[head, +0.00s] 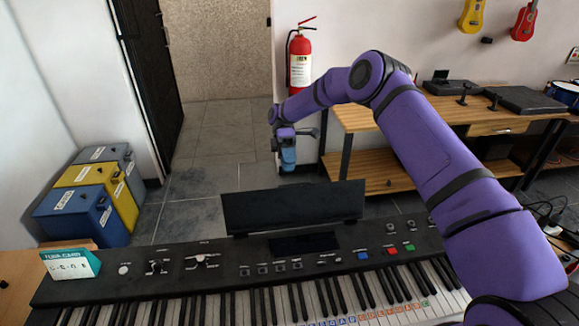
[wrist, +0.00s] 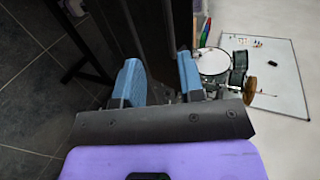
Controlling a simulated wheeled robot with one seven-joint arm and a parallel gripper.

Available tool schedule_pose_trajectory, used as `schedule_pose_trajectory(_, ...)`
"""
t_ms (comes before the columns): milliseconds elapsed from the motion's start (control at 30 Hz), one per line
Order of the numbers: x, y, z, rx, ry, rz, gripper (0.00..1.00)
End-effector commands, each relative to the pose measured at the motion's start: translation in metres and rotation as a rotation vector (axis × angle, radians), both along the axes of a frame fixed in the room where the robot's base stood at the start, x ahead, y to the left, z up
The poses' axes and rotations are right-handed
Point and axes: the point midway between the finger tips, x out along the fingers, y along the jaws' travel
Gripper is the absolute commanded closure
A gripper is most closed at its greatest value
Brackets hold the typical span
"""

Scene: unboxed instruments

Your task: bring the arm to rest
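My purple arm reaches from the lower right over the keyboard and bends down at its far end. My gripper (head: 287,160) hangs past the keyboard's back edge, in front of the wooden workbench's left end. In the wrist view my gripper (wrist: 159,75) shows two blue fingers standing apart with nothing held between them. A dark upright surface lies behind the gap; how far off it is I cannot tell.
A black keyboard (head: 215,277) fills the front. Boxes (head: 84,218) stand at left, a fire extinguisher (head: 300,62) hangs on the back wall, and a workbench (head: 362,118) stands behind my arm. A drum kit (wrist: 215,63) and a whiteboard (wrist: 285,75) show at the wrist view's right.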

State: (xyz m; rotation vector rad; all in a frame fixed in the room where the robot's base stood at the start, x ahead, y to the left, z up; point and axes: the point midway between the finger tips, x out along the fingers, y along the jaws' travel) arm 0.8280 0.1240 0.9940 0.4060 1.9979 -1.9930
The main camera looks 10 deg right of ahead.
Motion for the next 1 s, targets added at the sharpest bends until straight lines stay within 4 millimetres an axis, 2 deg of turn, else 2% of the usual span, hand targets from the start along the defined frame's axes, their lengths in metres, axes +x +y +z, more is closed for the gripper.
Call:
schedule_pose_trajectory(233,0.000,0.000,0.001,-0.001,-0.001,0.000,0.64)
schedule_pose_trajectory(367,-0.001,-0.001,0.014,-0.023,-0.028,-0.008,0.64)
schedule_pose_trajectory(667,-0.014,-0.013,0.088,-0.167,-0.205,-0.077,0.64)
schedule_pose_trajectory(1000,-0.047,-0.035,0.171,-0.335,-0.423,-0.210,0.64)
